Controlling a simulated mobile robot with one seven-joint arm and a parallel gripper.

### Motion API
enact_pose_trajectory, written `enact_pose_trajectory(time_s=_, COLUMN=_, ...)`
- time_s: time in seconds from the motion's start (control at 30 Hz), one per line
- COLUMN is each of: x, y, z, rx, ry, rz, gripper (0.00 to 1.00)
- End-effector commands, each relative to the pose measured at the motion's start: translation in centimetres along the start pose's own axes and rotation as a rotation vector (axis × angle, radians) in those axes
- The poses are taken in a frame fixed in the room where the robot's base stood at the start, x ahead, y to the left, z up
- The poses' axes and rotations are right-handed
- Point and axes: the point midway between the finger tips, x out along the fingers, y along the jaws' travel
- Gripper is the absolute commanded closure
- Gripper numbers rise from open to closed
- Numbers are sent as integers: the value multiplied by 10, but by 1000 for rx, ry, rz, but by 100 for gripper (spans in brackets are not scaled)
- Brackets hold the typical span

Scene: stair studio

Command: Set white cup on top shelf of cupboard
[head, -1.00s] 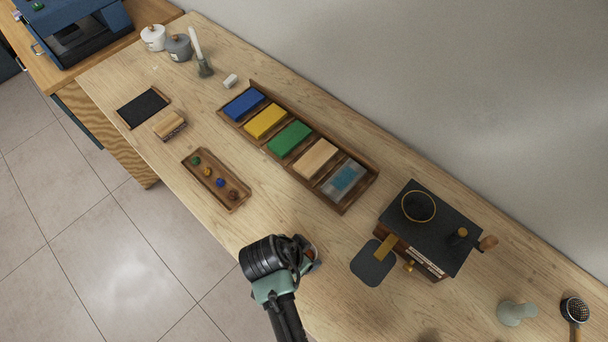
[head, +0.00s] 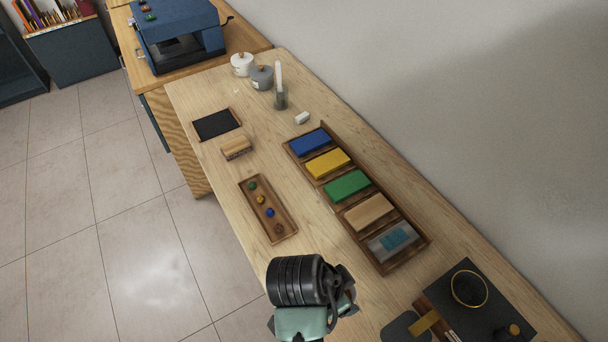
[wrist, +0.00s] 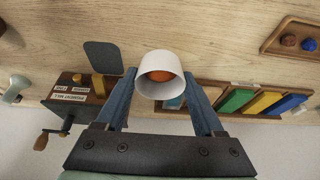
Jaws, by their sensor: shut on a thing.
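The white cup (wrist: 161,68) is between the fingers of my gripper (wrist: 160,88) in the wrist view. The gripper is shut on its sides, and its open mouth faces the camera, with something orange inside. In the head view, my gripper (head: 338,312) is over the front edge of the bench, and the cup is hidden behind it. A dark blue-grey unit (head: 17,72) stands at the far upper left, cut by the frame. I cannot tell whether it is the cupboard, and no top shelf shows clearly.
The wooden bench (head: 225,170) holds a tray of coloured blocks (head: 428,240), a small tray of knobs (head: 248,196), lidded jars (head: 262,78) and a black mill box (head: 500,315). A blue machine (head: 180,35) stands beyond. Open tiled floor (head: 60,220) lies left.

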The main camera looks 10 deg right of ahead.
Motion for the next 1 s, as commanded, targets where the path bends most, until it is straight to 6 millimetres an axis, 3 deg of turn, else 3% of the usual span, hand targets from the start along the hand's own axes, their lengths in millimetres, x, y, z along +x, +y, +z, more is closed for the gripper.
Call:
enact_pose_trajectory(time_s=0.17, x=2, y=-9, z=13, rx=-151, ry=-1, rz=-61, gripper=86)
enact_pose_trajectory(time_s=0.6, x=1, y=-58, z=81, rx=-932, ry=0, rz=-389, gripper=86)
enact_pose_trajectory(time_s=0.8, x=-3, y=-67, z=97, rx=-1102, ry=0, rz=-458, gripper=86)
enact_pose_trajectory(time_s=1.0, x=-4, y=-68, z=100, rx=-1135, ry=1, rz=-471, gripper=86)
